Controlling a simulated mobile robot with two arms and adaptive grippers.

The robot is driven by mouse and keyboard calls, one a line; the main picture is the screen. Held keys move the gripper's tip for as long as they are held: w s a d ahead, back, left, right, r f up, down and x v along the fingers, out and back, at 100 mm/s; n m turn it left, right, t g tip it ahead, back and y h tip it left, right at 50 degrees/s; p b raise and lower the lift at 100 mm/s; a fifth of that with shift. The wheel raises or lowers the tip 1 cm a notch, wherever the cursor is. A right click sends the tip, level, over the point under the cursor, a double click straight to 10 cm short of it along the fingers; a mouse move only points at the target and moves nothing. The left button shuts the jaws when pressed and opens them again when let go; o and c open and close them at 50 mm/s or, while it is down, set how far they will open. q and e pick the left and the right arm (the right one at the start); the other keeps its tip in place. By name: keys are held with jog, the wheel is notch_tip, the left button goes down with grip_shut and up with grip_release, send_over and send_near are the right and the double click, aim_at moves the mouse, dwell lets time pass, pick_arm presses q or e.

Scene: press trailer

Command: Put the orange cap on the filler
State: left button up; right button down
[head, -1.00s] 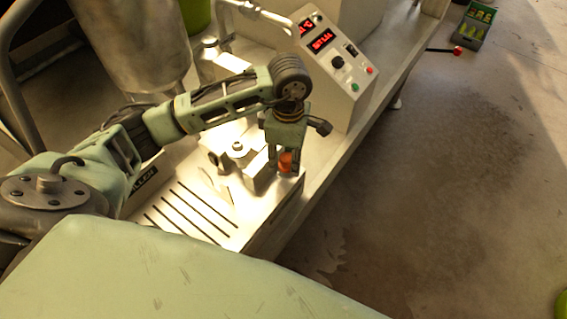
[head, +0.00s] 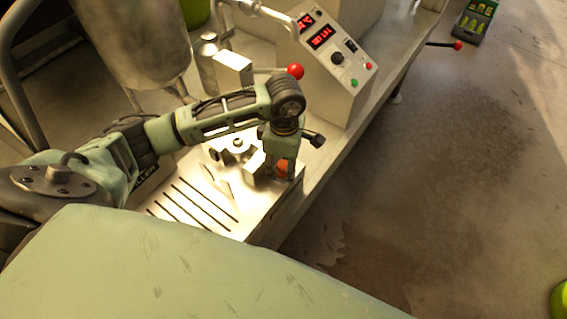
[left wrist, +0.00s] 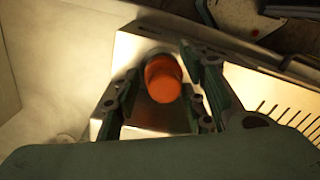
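The orange cap (head: 282,168) is between the fingers of my left gripper (head: 281,172), low over the front right corner of the metal machine bed. In the left wrist view the cap (left wrist: 163,80) sits between the two fingers (left wrist: 162,88), which close in on its sides. My left gripper points downward and looks shut on the cap. The filler is hidden beneath the cap and fingers, so I cannot tell whether the cap touches it. My right gripper is not in view.
A control box (head: 335,60) with red displays stands behind the gripper. A red-knobbed lever (head: 295,71) rises just behind my left arm. A clamp block with a bolt (head: 238,143) is close left of the gripper. The floor at right is mostly clear.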

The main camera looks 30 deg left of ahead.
aim_at(284, 161)
pick_arm(q)
jog(key=shift+o, duration=0.4)
jog(key=shift+r, duration=0.2)
jog(key=shift+w+r, duration=0.1)
jog(key=shift+r, duration=0.25)
notch_tip(284, 161, up, 10)
jog(key=b, duration=0.3)
jog(key=shift+w+f, duration=0.15)
jog(key=shift+r, duration=0.75)
